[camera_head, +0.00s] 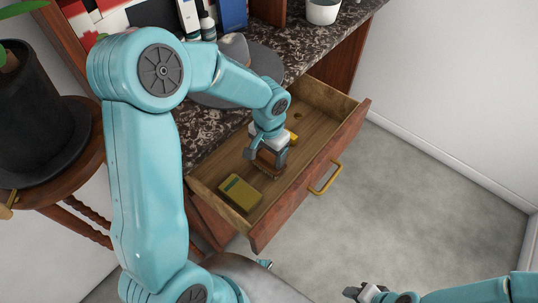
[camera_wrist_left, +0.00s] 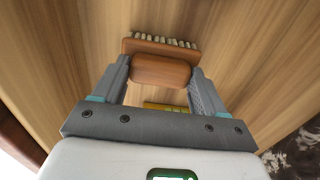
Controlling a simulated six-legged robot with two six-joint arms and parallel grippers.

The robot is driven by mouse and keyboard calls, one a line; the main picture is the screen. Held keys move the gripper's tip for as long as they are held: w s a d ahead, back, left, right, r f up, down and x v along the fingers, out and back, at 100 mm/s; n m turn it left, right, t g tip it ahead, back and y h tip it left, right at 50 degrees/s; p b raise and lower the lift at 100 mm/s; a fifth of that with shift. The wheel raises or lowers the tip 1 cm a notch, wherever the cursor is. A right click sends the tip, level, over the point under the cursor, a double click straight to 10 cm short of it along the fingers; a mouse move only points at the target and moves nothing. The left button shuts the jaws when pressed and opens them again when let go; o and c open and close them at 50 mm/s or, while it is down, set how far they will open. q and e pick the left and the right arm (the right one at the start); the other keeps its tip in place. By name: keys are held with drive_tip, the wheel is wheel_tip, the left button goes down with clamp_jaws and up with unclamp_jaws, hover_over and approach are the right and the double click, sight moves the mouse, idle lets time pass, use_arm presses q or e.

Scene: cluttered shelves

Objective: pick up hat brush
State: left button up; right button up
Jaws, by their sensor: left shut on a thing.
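The hat brush (camera_wrist_left: 160,68) is a brown wooden block with a row of pale bristles along its far edge in the left wrist view. My left gripper (camera_wrist_left: 163,82) is shut on its wooden body, one finger on each side. In the head view, my left gripper (camera_head: 266,158) reaches down into the open drawer (camera_head: 318,160), and the brush (camera_head: 264,166) shows only partly beside the fingers. Whether the brush touches the drawer floor is not clear. My right gripper (camera_head: 362,292) is low at the bottom right, away from the drawer; its jaws are too small to read.
A yellow-green box (camera_head: 240,192) lies in the drawer's near left part. A small yellow item (camera_head: 293,137) shows behind the gripper. The drawer's front has a brass handle (camera_head: 325,179). A grey hat (camera_head: 234,75) sits on the dark stone top. Open floor lies right.

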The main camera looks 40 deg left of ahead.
sight(269, 155)
use_arm(q)
wheel_tip(269, 155, up, 20)
drive_tip(key=p, duration=0.2)
drive_tip(key=shift+f, duration=0.25)
drive_tip(key=o, duration=0.5)
drive_tip(key=c, duration=0.5)
drive_tip(key=shift+c, duration=0.2)
